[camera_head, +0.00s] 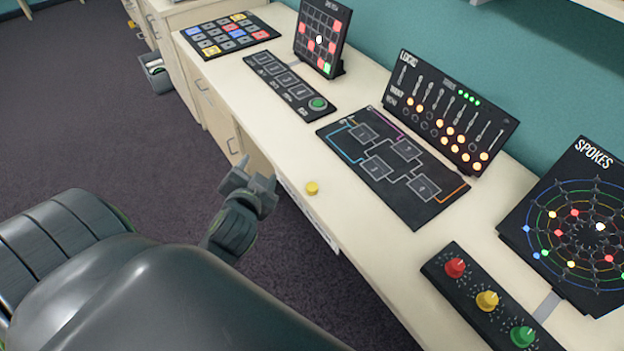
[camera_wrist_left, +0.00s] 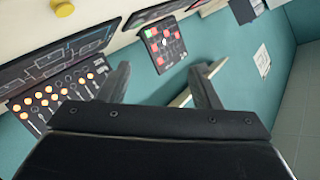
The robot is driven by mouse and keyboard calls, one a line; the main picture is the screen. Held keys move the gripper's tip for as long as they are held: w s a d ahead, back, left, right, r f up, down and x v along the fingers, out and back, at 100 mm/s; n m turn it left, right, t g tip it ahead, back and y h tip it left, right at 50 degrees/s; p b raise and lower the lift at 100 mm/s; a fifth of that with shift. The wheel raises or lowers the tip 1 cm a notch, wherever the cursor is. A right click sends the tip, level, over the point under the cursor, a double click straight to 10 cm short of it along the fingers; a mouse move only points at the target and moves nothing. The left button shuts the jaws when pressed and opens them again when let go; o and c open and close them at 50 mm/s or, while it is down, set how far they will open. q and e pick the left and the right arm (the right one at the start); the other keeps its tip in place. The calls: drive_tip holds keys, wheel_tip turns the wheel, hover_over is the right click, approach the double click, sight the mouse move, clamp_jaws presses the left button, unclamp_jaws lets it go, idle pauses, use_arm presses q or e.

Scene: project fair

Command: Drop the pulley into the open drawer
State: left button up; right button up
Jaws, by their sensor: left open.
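A small yellow round piece, which looks like the pulley (camera_head: 312,188), sits on the pale counter near its front edge. It also shows at the top left of the left wrist view (camera_wrist_left: 62,8). My left gripper (camera_head: 252,180) is open and empty, in front of the counter edge and to the left of the pulley, apart from it. Its two spread fingers show in the left wrist view (camera_wrist_left: 160,82) with nothing between them. An open drawer (camera_head: 150,68) juts out low at the upper left, with dark contents hard to make out. My right gripper is not in view.
The long counter (camera_head: 285,150) carries a circuit board panel (camera_head: 415,205), an upright LOGIC panel (camera_head: 470,118), a SPOKES panel (camera_head: 545,205), a knob box (camera_head: 470,300), a strip with a green button (camera_head: 290,85) and a tile board (camera_head: 225,50). Counter around the pulley is clear.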

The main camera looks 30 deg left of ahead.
use_arm(q)
drive_tip(key=w+d+r+m+t+h, duration=0.25)
drive_tip(key=w+r+m+t, duration=0.2)
drive_tip(key=r, duration=0.35)
drive_tip(key=w+d+r+m+t+h, duration=0.2)
drive_tip(key=w+d+r+m+t, duration=0.15)
drive_tip(key=r+m+t, duration=0.35)
drive_tip(key=w+d+r+m+g+h, duration=0.25)
drive_tip(key=d+m+g+h, duration=0.35)
drive_tip(key=d+m+h, duration=0.7)
drive_tip(key=m+g+y+b, duration=0.5)
drive_tip(key=m+g+y, duration=0.55)
drive_tip(key=g, duration=0.65)
hover_over(312, 187)
drive_tip(key=shift+n+t, duration=0.25)
drive_tip(key=shift+n, duration=0.05)
drive_tip(key=f, duration=1.8)
drive_tip(key=s+f, duration=0.1)
drive_tip(key=f, duration=0.8)
drive_tip(key=shift+a+f, duration=0.15)
drive_tip(key=shift+f, duration=0.2)
drive_tip(key=f, duration=0.1)
drive_tip(key=f+p, duration=0.1)
drive_tip(key=f, duration=0.2)
drive_tip(key=shift+w+f+p, duration=0.3)
drive_tip(key=shift+w+f, duration=0.05)
drive_tip(key=shift+f, duration=0.05)
drive_tip(key=shift+w+f, duration=0.1)
drive_tip(key=shift+f, duration=0.6)
